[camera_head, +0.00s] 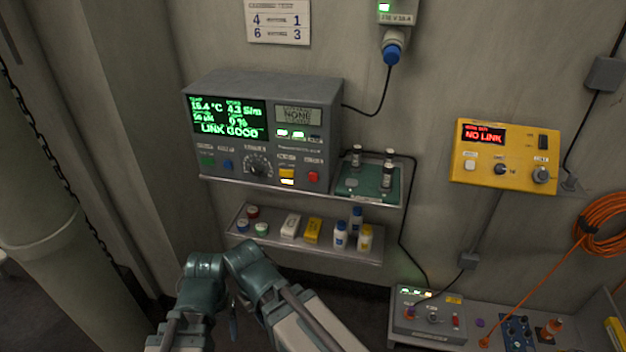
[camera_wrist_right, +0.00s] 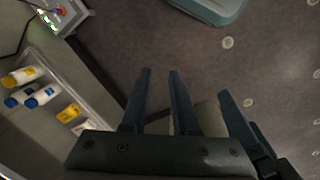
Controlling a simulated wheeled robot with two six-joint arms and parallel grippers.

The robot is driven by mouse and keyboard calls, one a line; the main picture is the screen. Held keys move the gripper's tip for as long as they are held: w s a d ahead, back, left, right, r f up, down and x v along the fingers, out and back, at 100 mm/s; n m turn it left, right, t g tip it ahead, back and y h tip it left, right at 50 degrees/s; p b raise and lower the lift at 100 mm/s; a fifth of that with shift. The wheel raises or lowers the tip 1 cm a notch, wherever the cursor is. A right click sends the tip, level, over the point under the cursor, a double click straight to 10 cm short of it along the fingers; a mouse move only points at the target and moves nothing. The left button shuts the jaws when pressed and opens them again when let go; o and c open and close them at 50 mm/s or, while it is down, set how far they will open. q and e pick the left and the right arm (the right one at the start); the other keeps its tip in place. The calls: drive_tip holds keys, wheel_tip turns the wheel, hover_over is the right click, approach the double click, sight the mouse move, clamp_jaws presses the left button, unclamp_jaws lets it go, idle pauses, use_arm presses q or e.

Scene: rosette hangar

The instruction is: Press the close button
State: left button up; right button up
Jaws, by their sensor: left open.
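The grey instrument box (camera_head: 262,130) stands on a wall shelf. Its front has a green display, a round knob (camera_head: 257,165) and several small buttons, among them a blue one (camera_head: 228,165), a lit yellow one (camera_head: 287,177) and a red one (camera_head: 313,176). The lettering is too small to tell which is the close button. My left gripper (camera_head: 233,322) is low in the head view, well below the box, open and only partly visible. My right gripper (camera_wrist_right: 160,72) shows in the wrist view over the floor, its two fingers apart with nothing between them.
A yellow wall panel (camera_head: 507,155) reads NO LINK. A lower shelf (camera_head: 270,244) holds bottles and small packs. A green tray (camera_head: 350,190) with vials sits right of the box. A grey unit (camera_head: 415,325) and a coiled orange cable (camera_head: 600,225) are at right.

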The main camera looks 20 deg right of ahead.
clamp_jaws()
idle(1.4)
